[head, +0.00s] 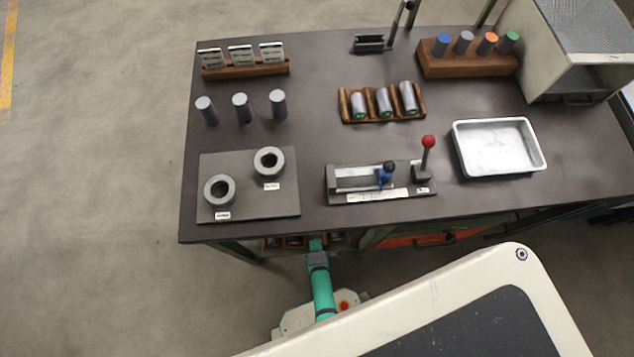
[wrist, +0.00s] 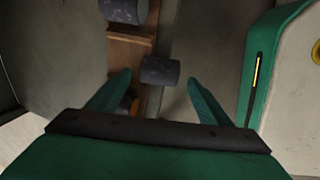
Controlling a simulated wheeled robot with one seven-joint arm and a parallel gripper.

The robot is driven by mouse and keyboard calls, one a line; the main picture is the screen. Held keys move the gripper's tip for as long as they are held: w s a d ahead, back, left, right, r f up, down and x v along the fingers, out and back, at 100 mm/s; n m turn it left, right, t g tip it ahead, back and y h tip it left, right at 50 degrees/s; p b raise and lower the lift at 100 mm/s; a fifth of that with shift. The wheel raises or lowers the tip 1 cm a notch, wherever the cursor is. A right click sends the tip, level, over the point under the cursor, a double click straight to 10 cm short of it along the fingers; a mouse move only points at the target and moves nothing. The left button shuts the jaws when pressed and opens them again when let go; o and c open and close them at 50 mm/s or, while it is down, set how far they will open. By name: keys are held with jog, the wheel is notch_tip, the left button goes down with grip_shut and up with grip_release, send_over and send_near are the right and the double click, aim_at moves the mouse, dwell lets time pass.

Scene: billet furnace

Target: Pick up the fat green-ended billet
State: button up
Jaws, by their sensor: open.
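In the head view, three silver billets with green ends (head: 384,103) lie in a small wooden cradle on the bench; which is fattest is hard to tell. One more green-ended billet (head: 512,40) stands in the wooden block at the back right. My gripper (head: 317,243) is low at the bench's front edge, by a lower shelf. In the wrist view, my gripper (wrist: 158,82) is open, and a dark speckled cylinder (wrist: 160,70) shows between and just beyond its fingertips. No green end shows on it. A second dark cylinder (wrist: 122,10) lies farther off, at the top.
A wooden rack (wrist: 130,50) runs beside the dark cylinders; a reddish-brown object is partly hidden behind the left finger. The bench top (head: 330,60) overhangs the shelf. On it are a fixture with a red-knobbed lever (head: 428,142), a metal tray (head: 498,148) and standing grey cylinders (head: 241,107).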

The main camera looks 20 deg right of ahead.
jog(key=shift+x, duration=1.8)
jog(key=shift+d, duration=0.15)
jog(key=c, duration=1.7)
jog(key=shift+w, duration=0.1)
grip_shut()
jog(key=shift+r, duration=0.15)
notch_tip(320, 180, up, 18)
